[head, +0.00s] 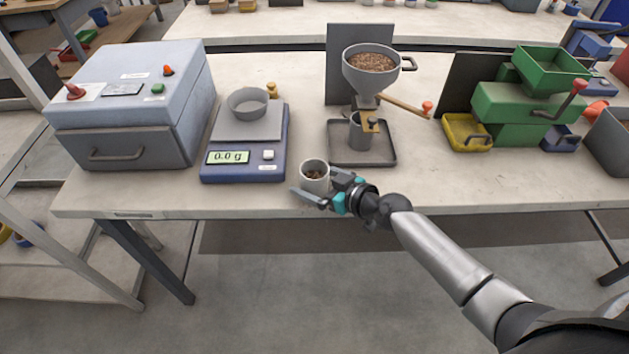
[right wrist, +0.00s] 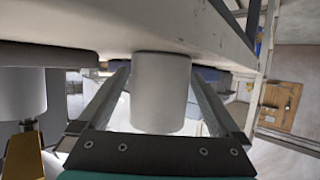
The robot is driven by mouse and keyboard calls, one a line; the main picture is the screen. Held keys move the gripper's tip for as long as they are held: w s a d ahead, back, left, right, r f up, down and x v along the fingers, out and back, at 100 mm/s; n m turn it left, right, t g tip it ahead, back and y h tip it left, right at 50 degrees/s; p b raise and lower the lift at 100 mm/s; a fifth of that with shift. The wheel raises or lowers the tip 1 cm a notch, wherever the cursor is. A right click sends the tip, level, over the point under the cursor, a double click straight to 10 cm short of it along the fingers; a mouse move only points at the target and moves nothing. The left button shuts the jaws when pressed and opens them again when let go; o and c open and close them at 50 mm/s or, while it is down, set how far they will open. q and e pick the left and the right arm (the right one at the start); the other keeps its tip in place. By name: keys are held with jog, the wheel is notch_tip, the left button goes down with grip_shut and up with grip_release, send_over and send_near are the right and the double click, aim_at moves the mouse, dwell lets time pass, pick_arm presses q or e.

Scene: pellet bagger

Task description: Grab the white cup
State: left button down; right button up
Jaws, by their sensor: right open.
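In the right wrist view the cup (right wrist: 161,92) sits between the two fingers of the gripper (right wrist: 158,100), with a gap showing at each finger. My left gripper is not in view.
A blue scale (head: 245,165) reading 0.0 g, with a grey dish (head: 248,102) on it, stands left of the cup. Behind right, a hopper (head: 371,70) stands over a tray (head: 362,158) with a grey cup (head: 361,132). A grey box machine (head: 130,105) stands far left, a green machine (head: 520,105) right.

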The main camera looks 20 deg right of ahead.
jog(key=shift+c, duration=0.4)
jog(key=c, duration=1.3)
jog(key=shift+o, duration=0.2)
jog(key=shift+r, duration=0.15)
